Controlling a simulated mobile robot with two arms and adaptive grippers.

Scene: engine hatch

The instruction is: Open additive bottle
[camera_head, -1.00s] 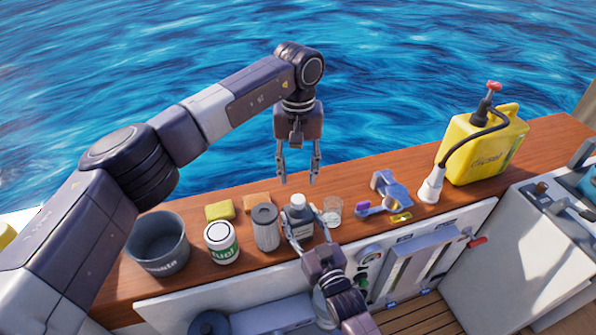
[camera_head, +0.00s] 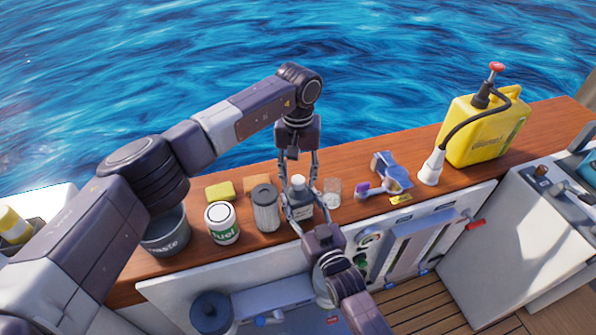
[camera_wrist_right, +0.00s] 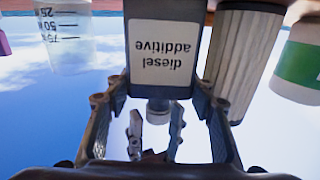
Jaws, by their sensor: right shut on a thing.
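The dark diesel additive bottle (camera_head: 301,198) stands upright on the wooden ledge, with a light cap (camera_head: 298,181) on top. My right gripper (camera_head: 304,212) is shut around the bottle's body from the front. In the right wrist view, which is upside down, the bottle's white label (camera_wrist_right: 160,52) reads "diesel additive", and the cap (camera_wrist_right: 158,108) is still on. My left gripper (camera_head: 299,174) points down from above, its fingers spread on either side of the cap. A gap seems to show between fingers and cap; contact cannot be told.
A grey ribbed cylinder (camera_head: 265,208) stands close left of the bottle, then a fuel can (camera_head: 221,224) and a waste pot (camera_head: 166,238). A clear measuring cup (camera_head: 332,191) is close right.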

